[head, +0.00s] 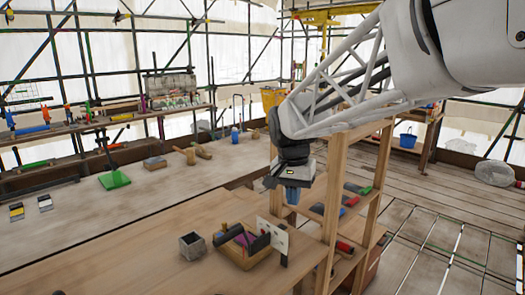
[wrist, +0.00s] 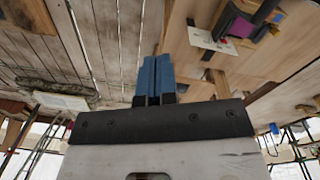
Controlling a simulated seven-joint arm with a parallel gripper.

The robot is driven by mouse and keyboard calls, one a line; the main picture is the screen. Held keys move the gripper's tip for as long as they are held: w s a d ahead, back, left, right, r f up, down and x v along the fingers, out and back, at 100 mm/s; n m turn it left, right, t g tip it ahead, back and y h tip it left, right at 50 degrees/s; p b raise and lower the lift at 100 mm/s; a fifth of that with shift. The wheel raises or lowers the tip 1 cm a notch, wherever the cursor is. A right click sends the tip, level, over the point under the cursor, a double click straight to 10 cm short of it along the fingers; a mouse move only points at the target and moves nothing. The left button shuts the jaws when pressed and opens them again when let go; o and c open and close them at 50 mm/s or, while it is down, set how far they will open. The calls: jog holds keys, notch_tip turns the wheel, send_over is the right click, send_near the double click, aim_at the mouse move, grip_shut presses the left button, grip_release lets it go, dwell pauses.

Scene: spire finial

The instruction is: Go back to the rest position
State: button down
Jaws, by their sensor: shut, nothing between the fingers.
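My gripper (head: 292,196) hangs in the air in the head view, above and in front of the wooden shelf unit (head: 335,215). Its blue fingertips point down. In the wrist view the two blue fingers (wrist: 155,76) are pressed together with nothing between them. My white lattice arm reaches in from the upper right and hides part of the background. A wooden tray (head: 243,257) with dark and purple things in it stands on the bench to the lower left of my gripper, apart from it.
A white card (head: 272,240) stands beside the tray, and a grey block-like container (head: 192,246) is left of it. The wooden bench (head: 110,265) has bare room at the left. Shelf posts stand close to my gripper. Plank floor (head: 440,215) lies open at the right.

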jog(key=s+d+f+n+t, duration=0.1)
jog(key=s+d+f, duration=0.1)
jog(key=s, duration=0.7)
jog(key=s+d+f+n, duration=0.2)
jog(key=s+d, duration=0.3)
jog(key=s, duration=0.3)
jog(key=s+d+f+n+t, duration=0.1)
jog(key=s+d, duration=0.3)
jog(key=s, duration=0.5)
jog(key=shift+s+f+t, duration=0.3)
jog(key=shift+f, duration=0.5)
